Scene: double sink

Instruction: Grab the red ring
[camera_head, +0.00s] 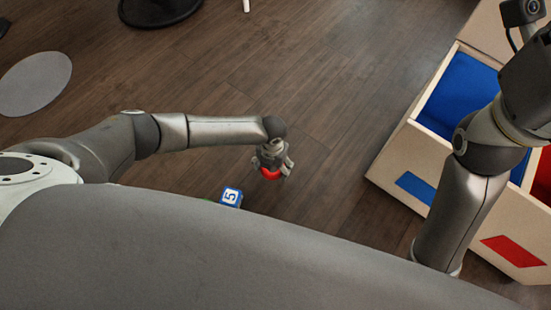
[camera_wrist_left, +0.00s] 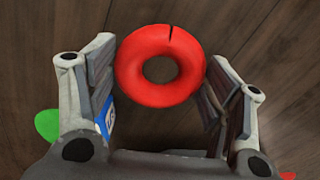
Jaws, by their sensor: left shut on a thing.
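The red ring (camera_head: 270,174) is a thick round ring with a hole in its middle. In the left wrist view the ring (camera_wrist_left: 160,92) sits between both fingers, facing the camera, with a thin dark notch at its top. My left gripper (camera_head: 273,169) is shut on it, with the fingers (camera_wrist_left: 162,82) against its left and right sides. In the head view the gripper points down over the wooden floor; whether the ring touches the floor is unclear. My right arm shows at the right, but its fingers are not visible.
A wooden box with blue (camera_head: 460,92) and red compartments stands at the right. Floor between ring and box is clear.

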